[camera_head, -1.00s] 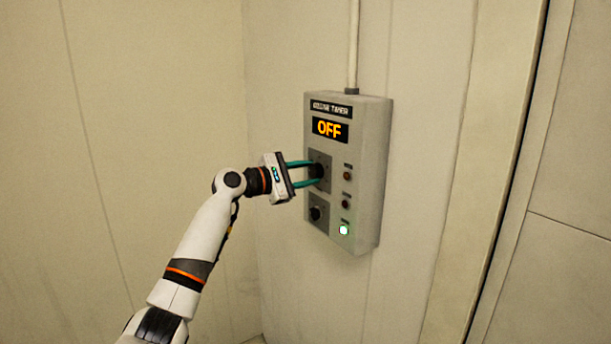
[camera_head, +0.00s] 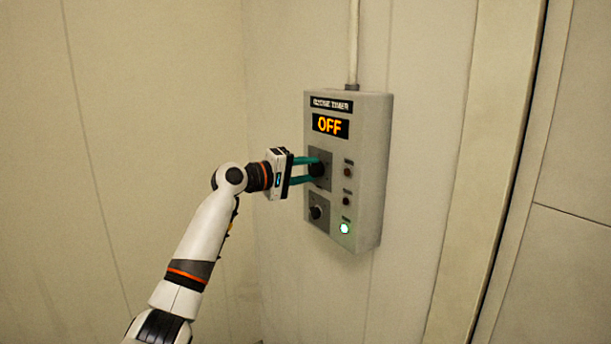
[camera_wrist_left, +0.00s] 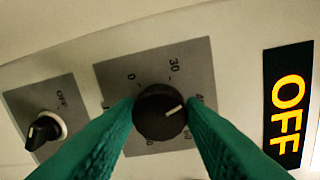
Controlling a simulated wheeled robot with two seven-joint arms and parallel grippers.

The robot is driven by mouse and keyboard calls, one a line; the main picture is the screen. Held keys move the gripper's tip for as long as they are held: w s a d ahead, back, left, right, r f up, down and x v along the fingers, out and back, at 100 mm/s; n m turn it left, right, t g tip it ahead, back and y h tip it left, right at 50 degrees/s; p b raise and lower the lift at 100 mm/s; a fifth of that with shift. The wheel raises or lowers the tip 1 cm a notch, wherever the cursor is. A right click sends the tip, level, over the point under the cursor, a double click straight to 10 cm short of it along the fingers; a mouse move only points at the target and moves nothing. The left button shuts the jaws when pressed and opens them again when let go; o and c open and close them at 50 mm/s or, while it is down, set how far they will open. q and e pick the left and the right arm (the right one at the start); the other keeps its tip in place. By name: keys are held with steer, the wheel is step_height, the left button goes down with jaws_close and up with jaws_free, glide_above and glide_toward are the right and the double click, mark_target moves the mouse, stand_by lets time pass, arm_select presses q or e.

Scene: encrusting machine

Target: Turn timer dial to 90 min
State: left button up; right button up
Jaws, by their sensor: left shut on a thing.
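The timer dial (camera_head: 317,169) is a round black knob on a grey plate, on the upper front of the timer box (camera_head: 374,160). My left gripper (camera_head: 314,170) reaches it from the left, its two teal fingers shut on the knob. In the left wrist view the dial (camera_wrist_left: 160,113) sits between the fingertips. Its white pointer line points right and slightly up; marks 0 and 30 are readable, while the fingers partly hide others. The orange display (camera_head: 330,126) reads OFF. My right gripper is not in view.
A smaller black knob (camera_head: 316,212) sits below the dial. Two dark buttons or lamps and a lit green lamp (camera_head: 344,228) line the right side. A conduit (camera_head: 353,45) rises from the box. The wall left of the box is clear.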

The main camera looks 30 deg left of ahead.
arm_select(q)
steer(key=m+b, duration=0.1)
steer(key=m, duration=0.2)
steer(key=m+b, duration=0.2)
steer(key=m, duration=0.2)
steer(key=shift+d+f+y, duration=0.15)
steer(key=shift+f+y, duration=0.05)
steer(key=shift+y, duration=0.1)
steer(key=m+b, duration=0.1)
steer(key=m, duration=0.2)
steer(key=shift+m, duration=0.3)
steer(key=m+b, duration=0.2)
steer(key=m, duration=0.1)
steer(key=shift+d+f+t, duration=0.1)
steer(key=shift+t, duration=0.2)
steer(key=m+b, duration=0.1)
steer(key=m, duration=0.3)
steer(key=m+b, duration=0.1)
steer(key=m, duration=0.2)
steer(key=shift+m+b, duration=0.35)
steer(key=shift+m, duration=0.05)
steer(key=m+b, duration=0.1)
steer(key=m, duration=0.2)
steer(key=shift+f, duration=0.1)
steer(key=shift+m+b, duration=0.5)
steer(key=shift+m, duration=1.2)
steer(key=shift+t, duration=0.3)
